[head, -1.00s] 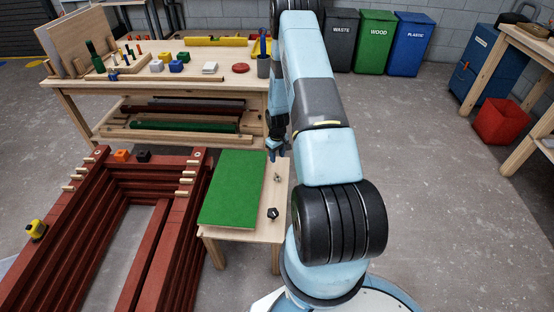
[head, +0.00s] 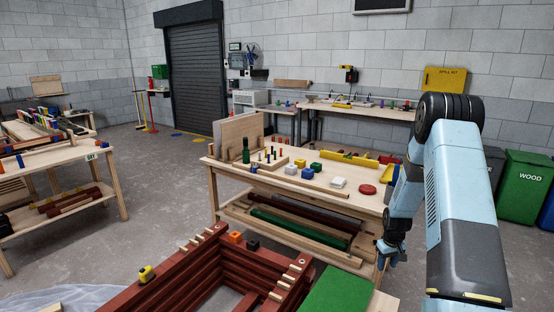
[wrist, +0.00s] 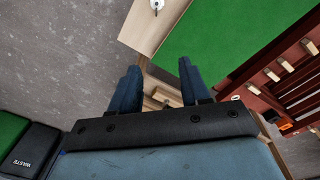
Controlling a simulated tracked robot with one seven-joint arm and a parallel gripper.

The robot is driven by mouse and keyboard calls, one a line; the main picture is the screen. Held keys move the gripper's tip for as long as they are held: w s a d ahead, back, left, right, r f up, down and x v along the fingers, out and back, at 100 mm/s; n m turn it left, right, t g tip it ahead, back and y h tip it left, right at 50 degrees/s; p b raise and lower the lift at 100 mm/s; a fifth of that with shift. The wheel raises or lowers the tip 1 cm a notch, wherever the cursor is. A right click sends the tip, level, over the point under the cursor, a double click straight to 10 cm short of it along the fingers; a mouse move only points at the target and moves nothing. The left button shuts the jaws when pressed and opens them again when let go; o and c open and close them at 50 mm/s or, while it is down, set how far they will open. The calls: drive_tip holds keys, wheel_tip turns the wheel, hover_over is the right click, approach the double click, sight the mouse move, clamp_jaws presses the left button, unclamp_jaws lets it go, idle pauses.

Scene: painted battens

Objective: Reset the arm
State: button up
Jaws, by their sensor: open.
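My light-blue arm with black joints rises at the right of the head view. My gripper (head: 391,256) hangs down at its end, in front of the right end of the workbench (head: 310,192). In the wrist view the two dark blue fingers (wrist: 158,66) stand apart, with nothing between them. Past them lie a small wooden table (wrist: 147,28) and the green board (wrist: 225,38) on it. The board also shows at the bottom of the head view (head: 336,290). A small metal piece (wrist: 157,5) lies on the table's bare strip.
Bins, including a green one (head: 522,185), stand behind my arm at right. Grey floor is open at left.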

drive_tip(key=s+a+r+t, duration=0.1)
drive_tip(key=s+a+r, duration=0.2)
drive_tip(key=r, duration=0.8)
drive_tip(key=s+a+r+m+t, duration=0.1)
drive_tip(key=s+a+r, duration=0.25)
drive_tip(key=r, duration=0.75)
drive_tip(key=s+a+r, duration=0.3)
drive_tip(key=a+r, duration=0.1)
drive_tip(key=r, duration=0.7)
drive_tip(key=s+a+r+t, duration=0.1)
drive_tip(key=s+a+r, duration=0.2)
drive_tip(key=s, duration=0.6)
drive_tip(key=s+a+r+t, duration=0.1)
drive_tip(key=s+a+r, duration=0.1)
drive_tip(key=s+r, duration=0.4)
drive_tip(key=s+a+r+m+t, duration=0.1)
drive_tip(key=s+a+r, duration=0.2)
drive_tip(key=s, duration=0.9)
drive_tip(key=shift+a+r, duration=0.35)
drive_tip(key=shift+r, duration=0.5)
